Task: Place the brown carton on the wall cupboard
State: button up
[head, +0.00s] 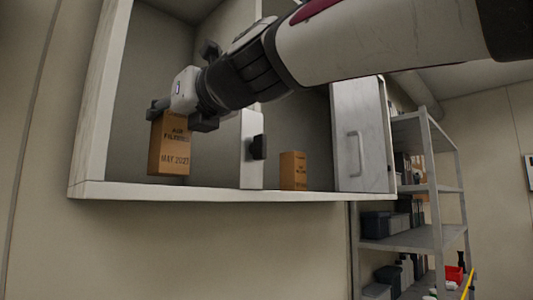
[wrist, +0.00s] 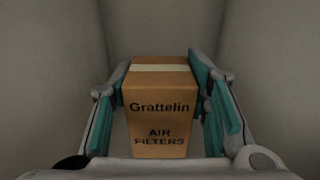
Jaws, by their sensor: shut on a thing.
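In the head view the brown carton (head: 171,148), printed with "AIR FILTERS" and a date, is upright inside the left compartment of the wall cupboard (head: 230,195). My gripper (head: 180,116) is at its top and shut on it.
A second, smaller-looking brown carton (head: 293,171) stands in the middle of the cupboard, right of a narrow upright panel (head: 251,160). A door with a handle (head: 358,135) covers the right end. A metal shelf rack (head: 425,190) holding several boxes stands to the right.

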notch_tip(320, 180, down, 2)
jog(key=shift+w+f+b, duration=0.1)
jog(key=shift+b, duration=0.4)
jog(key=o, duration=1.3)
jog(key=shift+c, duration=0.2)
